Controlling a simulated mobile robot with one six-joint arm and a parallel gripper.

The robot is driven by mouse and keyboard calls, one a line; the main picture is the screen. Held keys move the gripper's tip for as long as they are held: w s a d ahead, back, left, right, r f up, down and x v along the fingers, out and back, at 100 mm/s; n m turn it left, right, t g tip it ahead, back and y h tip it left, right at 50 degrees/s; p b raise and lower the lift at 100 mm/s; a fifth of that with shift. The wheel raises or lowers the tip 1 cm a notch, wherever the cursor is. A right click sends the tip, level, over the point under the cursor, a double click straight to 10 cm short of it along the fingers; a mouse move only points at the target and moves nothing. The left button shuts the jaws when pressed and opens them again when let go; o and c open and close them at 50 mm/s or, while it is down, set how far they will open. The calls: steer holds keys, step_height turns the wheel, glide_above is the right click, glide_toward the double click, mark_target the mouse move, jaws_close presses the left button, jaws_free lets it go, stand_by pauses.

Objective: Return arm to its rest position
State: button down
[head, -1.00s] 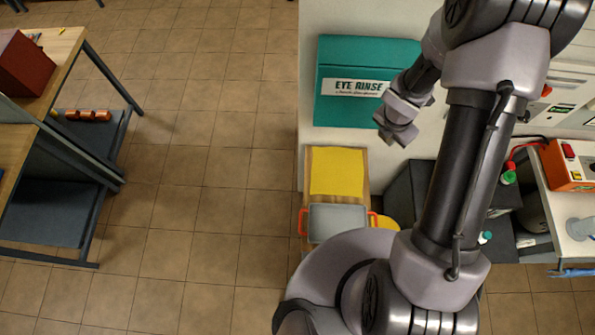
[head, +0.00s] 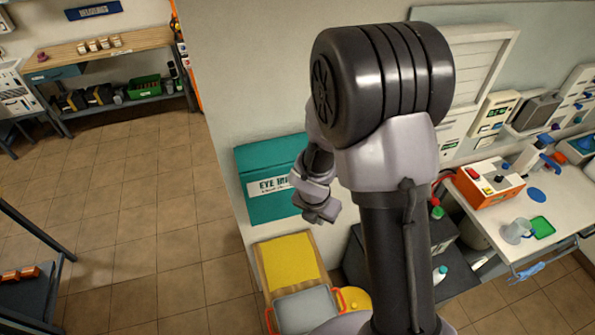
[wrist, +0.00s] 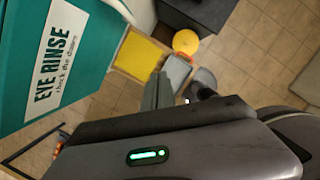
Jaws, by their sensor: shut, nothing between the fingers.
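My arm rises through the middle of the head view, folded at the elbow, with the forearm pointing away behind it. My gripper (head: 322,210) hangs at its end in front of the teal eye rinse box (head: 268,207). The fingers are small there and partly turned away; the gripper is shut and empty. In the wrist view my gripper's dark body fills the lower part, and the eye rinse box (wrist: 62,50) is close by on the left. I cannot tell the exact gap between them.
A wooden stand with a yellow top (head: 290,262) and a grey tray with orange handles (head: 305,312) is below the box. A white bench (head: 500,215) with an orange device (head: 488,183) is right. A shelved workbench (head: 105,45) stands far left. Floor at left is open.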

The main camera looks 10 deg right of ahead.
steer(key=s+a+f+m+t+y+b, duration=0.2)
steer(key=s+f+m+b, duration=0.7)
steer(key=m+b, duration=0.6)
steer(key=s+a+f+m+t+y+b, duration=0.1)
steer(key=s+a+f+m+b, duration=0.3)
steer(key=m+b, duration=1.2)
steer(key=s+f+y+b, duration=0.1)
steer(key=s+f+b, duration=0.3)
steer(key=b, duration=1.1)
steer(key=shift+s+a+f+m+t+b, duration=0.3)
steer(key=shift+s+f+t+b, duration=0.1)
steer(key=shift+f, duration=0.5)
